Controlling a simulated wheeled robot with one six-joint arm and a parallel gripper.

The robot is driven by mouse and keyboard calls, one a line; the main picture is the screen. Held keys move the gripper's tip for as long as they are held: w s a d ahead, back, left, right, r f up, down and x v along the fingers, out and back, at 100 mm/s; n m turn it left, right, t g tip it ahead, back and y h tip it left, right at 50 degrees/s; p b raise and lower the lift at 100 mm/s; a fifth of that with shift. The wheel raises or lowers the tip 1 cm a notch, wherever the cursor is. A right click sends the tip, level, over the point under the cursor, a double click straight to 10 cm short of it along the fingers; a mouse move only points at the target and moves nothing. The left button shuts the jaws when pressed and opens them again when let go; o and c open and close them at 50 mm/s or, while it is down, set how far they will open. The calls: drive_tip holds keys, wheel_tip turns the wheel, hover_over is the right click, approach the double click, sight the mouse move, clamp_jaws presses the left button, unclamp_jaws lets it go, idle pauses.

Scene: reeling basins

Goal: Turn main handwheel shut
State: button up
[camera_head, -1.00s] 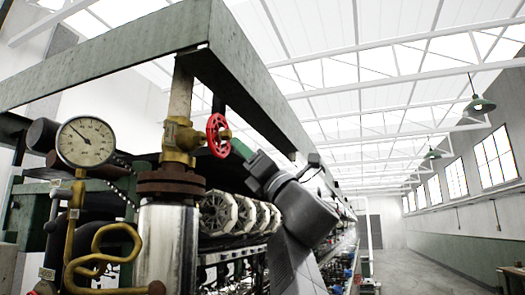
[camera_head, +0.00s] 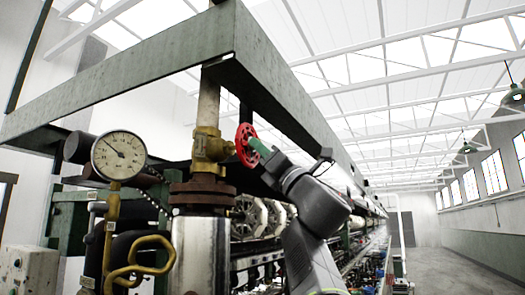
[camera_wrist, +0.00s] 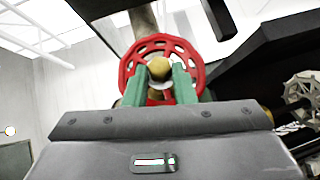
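The red spoked handwheel (camera_head: 245,139) sits on the right side of a brass valve (camera_head: 211,146), on a vertical pipe. In the wrist view the handwheel (camera_wrist: 191,54) faces me, with a round brass hub end (camera_wrist: 159,68) at its middle. My gripper (camera_head: 258,147) is right at the wheel in the head view, its green fingers pointing at the wheel's face. In the wrist view my gripper (camera_wrist: 160,77) has its two green fingers apart, one on each side of the hub. Whether the fingertips touch the hub or spokes I cannot tell. The lower wheel is partly hidden by the fingers.
A round pressure gauge (camera_head: 119,155) stands left of the valve, above bent brass piping (camera_head: 140,263). A green steel beam frame (camera_head: 120,83) hangs over the valve. Reeling machinery (camera_head: 250,215) runs behind my arm. An aisle (camera_head: 460,270) is clear at the right.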

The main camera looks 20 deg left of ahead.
drive_tip(key=shift+s+r+m+t+h, duration=0.1)
drive_tip(key=shift+m+t+h, duration=0.2)
drive_tip(key=shift+m+t, duration=0.1)
drive_tip(key=shift+s+a+r+m+t+h+p, duration=0.1)
drive_tip(key=shift+s+r+m+t+h+p, duration=0.3)
drive_tip(key=shift+m+h, duration=2.5)
drive_tip(key=shift+d+r+m+t+h+p, duration=0.2)
drive_tip(key=shift+m+t+h+p, duration=0.5)
drive_tip(key=shift+m+h, duration=2.2)
drive_tip(key=shift+s+a+r+m+t+h+p, duration=0.2)
drive_tip(key=shift+r+m+t+h+p, duration=0.65)
drive_tip(key=shift+m, duration=3.75)
drive_tip(key=shift+f+m+g+h+b, duration=0.3)
drive_tip(key=shift+f+g+h+b, duration=0.15)
drive_tip(key=shift+f+g+h, duration=0.15)
drive_tip(key=shift+r, duration=0.1)
drive_tip(key=o, duration=1)
